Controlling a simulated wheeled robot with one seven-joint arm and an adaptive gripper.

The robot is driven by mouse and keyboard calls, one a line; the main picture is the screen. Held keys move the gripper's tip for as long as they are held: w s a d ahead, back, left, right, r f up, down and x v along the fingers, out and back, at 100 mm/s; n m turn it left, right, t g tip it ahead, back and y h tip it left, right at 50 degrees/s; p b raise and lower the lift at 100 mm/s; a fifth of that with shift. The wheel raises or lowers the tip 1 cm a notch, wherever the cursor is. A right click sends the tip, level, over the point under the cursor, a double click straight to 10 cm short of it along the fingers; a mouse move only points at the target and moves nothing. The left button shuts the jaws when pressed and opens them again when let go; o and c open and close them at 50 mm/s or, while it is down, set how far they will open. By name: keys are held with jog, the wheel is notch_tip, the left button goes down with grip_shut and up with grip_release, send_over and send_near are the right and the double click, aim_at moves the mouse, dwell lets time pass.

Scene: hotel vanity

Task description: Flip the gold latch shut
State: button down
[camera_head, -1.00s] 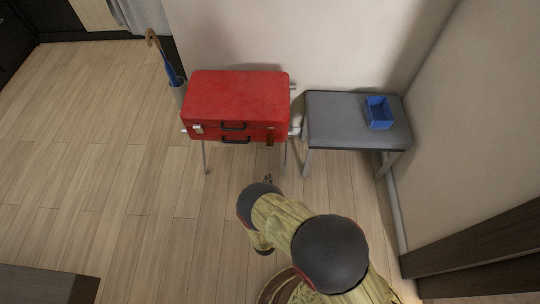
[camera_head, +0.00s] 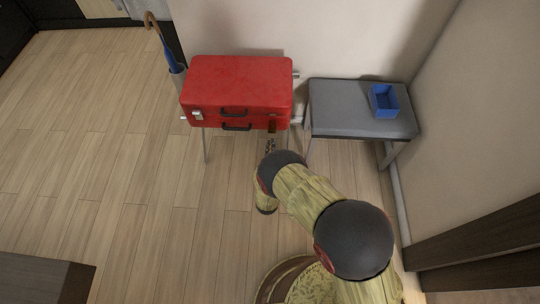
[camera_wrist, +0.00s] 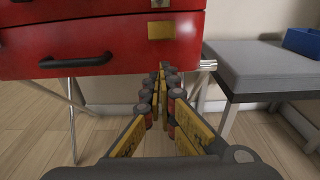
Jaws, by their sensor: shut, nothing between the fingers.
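A red suitcase (camera_head: 240,82) lies on a stand with its front facing me. The gold latch (camera_wrist: 161,30) is a gold plate on the lower half of its front, near the right end; it is small in the head view (camera_head: 272,125). A metal catch piece (camera_wrist: 160,3) sits above it on the upper half, cut by the frame edge. The latch appears folded down, apart from this piece. My gripper (camera_wrist: 164,69) is shut and empty, its fingertips just below the latch in the picture; I cannot tell whether they touch the case. It also shows in the head view (camera_head: 270,146).
A silver latch (camera_head: 197,114) is at the case's left front. Black handles (camera_head: 236,127) are on the front between the latches. A grey bench (camera_head: 345,118) with a blue open box (camera_head: 384,99) stands right. An umbrella (camera_head: 164,50) stands left. Floor in front is open.

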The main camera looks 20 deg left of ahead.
aim_at(272, 127)
jog(key=shift+w+r, duration=0.35)
jog(key=shift+r, duration=0.55)
jog(key=shift+a, duration=0.1)
jog(key=shift+s+r+g+p, duration=0.1)
jog(key=shift+r+g+p, duration=0.3)
jog(key=shift+g+p, duration=0.25)
